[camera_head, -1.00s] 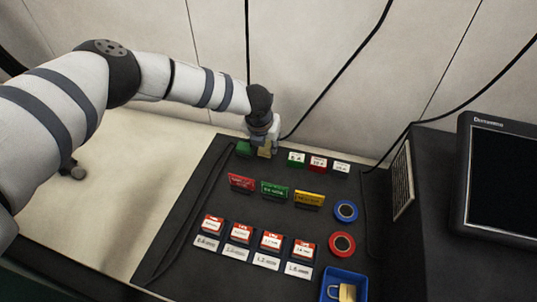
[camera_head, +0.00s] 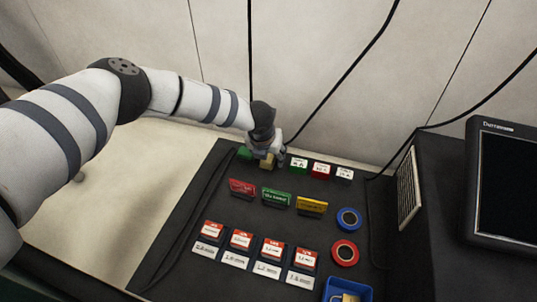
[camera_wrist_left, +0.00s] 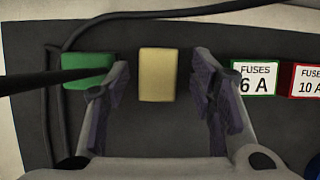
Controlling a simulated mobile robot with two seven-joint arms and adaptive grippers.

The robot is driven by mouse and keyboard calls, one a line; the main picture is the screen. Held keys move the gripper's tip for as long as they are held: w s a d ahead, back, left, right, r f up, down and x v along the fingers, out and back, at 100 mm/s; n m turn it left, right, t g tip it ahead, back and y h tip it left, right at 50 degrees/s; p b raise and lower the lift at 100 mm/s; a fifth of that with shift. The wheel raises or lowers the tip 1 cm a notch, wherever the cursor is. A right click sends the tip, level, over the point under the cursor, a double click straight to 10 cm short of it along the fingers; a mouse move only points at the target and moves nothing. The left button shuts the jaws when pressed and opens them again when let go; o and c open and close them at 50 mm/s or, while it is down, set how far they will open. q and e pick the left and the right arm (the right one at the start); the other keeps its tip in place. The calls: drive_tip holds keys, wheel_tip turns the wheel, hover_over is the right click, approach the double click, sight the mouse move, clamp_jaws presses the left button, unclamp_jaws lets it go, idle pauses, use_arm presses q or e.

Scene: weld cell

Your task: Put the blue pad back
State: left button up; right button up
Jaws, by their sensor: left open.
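I cannot make out a plain blue pad in either view. My left gripper (camera_head: 265,150) is at the back left of the dark mat. In the left wrist view its two fingers are apart, and a tan block (camera_wrist_left: 158,74) lies between and beyond their tips with no visible contact. The tan block also shows in the head view (camera_head: 267,163), partly under the gripper. A green block (camera_wrist_left: 88,71) is left of it, partly covered by a dark bar. A blue ring (camera_head: 348,219) lies on the mat's right side. My right gripper does not show.
Fuse boxes, the green-framed one (camera_wrist_left: 254,77) nearest, stand right of the left gripper. Red, green and yellow holders (camera_head: 311,205) and several labelled red-and-white cards are nearer. A red ring (camera_head: 344,253) and blue tray (camera_head: 330,289) are at right. A monitor (camera_head: 503,190) stands far right.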

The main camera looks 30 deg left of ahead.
use_arm(q)
drive_tip(key=p+v, duration=0.5)
drive_tip(key=v, duration=0.7)
drive_tip(key=shift+p, duration=0.3)
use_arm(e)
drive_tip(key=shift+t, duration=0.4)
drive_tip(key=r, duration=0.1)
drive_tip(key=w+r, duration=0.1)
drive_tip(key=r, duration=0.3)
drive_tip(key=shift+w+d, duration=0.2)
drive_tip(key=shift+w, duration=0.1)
use_arm(q)
drive_tip(key=shift+r, duration=0.1)
